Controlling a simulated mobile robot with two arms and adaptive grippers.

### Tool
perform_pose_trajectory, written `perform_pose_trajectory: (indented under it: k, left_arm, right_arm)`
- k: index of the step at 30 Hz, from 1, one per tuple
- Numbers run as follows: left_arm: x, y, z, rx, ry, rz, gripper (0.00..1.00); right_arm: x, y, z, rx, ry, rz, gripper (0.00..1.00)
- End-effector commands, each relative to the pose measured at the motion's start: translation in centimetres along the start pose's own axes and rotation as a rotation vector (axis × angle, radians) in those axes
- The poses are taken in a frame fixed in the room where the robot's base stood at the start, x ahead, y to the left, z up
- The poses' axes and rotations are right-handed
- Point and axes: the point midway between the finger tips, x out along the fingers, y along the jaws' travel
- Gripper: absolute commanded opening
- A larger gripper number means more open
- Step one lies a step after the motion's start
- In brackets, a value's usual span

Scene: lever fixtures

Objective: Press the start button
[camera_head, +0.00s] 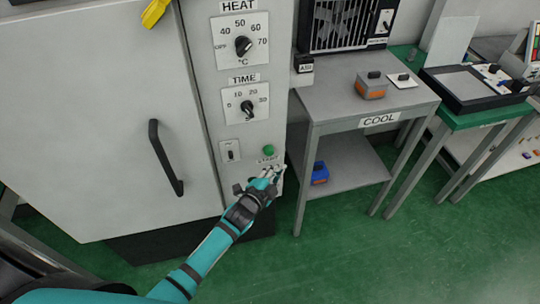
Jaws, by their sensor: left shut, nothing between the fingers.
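A round green button (268,150) sits low on the grey control panel, just above a START label (267,159). My left gripper (274,170) is shut and empty. It is in front of the panel's lower part, just below the label and button. Its fingertips do not cover the green button; whether they touch the panel cannot be told. Something dark beside the fingers is partly hidden by the gripper. My right gripper is not in view.
The panel carries a HEAT dial (243,46), a TIME dial (247,108) and a small switch (230,151). A cabinet door with a black handle (165,158) is to the left. A COOL table (345,101) stands to the right, with green floor in front.

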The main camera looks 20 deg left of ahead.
Motion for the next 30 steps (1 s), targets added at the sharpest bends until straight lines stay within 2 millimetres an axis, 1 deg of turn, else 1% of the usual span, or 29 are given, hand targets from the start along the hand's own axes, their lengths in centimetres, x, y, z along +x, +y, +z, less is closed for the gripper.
perform_pose_trajectory:
  k: [1, 3, 9, 15, 30]
  left_arm:
    - [0.6, -0.3, 0.5, 0.003, 0.000, -0.001, 0.00]
    - [1.2, -0.7, 0.9, 0.003, 0.000, 0.000, 0.00]
    - [2.3, -1.6, 1.7, 0.001, 0.000, 0.000, 0.00]
    - [2.6, -1.9, 1.9, -0.001, 0.000, 0.001, 0.00]
    - [2.6, -1.9, 1.9, -0.001, 0.000, 0.001, 0.00]
  right_arm:
    - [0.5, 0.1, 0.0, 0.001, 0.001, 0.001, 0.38]
    - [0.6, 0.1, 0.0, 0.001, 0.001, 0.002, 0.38]
    - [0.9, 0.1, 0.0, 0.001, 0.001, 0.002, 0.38]
    - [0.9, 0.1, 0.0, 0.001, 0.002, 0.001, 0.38]
    - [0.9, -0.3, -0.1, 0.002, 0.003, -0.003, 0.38]
